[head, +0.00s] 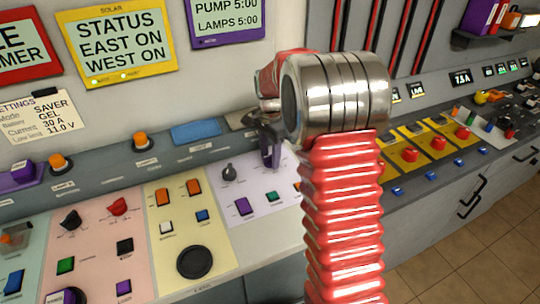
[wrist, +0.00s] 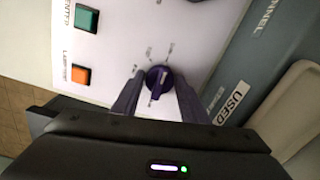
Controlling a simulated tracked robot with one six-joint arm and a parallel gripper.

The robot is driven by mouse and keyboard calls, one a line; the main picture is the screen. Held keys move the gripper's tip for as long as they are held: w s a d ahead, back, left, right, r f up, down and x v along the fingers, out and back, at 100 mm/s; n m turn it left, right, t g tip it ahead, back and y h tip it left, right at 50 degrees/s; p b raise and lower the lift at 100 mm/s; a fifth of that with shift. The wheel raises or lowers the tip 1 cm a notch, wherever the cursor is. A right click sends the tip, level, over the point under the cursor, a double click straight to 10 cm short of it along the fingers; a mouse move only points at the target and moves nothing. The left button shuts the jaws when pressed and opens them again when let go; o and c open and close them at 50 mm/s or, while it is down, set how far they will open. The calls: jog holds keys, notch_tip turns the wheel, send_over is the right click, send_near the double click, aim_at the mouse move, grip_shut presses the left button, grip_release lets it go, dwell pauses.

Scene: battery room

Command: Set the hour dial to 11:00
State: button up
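A round purple dial (wrist: 158,79) with a pale pointer mark sits on a white panel in the wrist view. Small marks ring it, too blurred to read. I cannot tell for sure that it is the hour dial. My gripper (wrist: 159,90) has one dark finger on each side of the dial, with a narrow gap showing on both sides. In the head view my gripper (head: 268,142) is over the pale lilac panel, and a purple part shows at its fingers. A purple-framed display (head: 227,17) reads "PUMP 5:00" and "LAMPS 5:00".
In the wrist view, a green button (wrist: 86,18) and an orange button (wrist: 81,75) lie left of the dial. In the head view, a dark knob (head: 229,173) and a purple button (head: 242,206) share the lilac panel. Red buttons on yellow plates (head: 411,143) lie right of my arm.

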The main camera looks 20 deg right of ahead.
jog(key=c, duration=0.6)
jog(key=shift+c, duration=0.2)
jog(key=shift+n, duration=0.5)
jog(key=n, duration=1.2)
jog(key=shift+n, duration=0.3)
jog(key=n, duration=1.3)
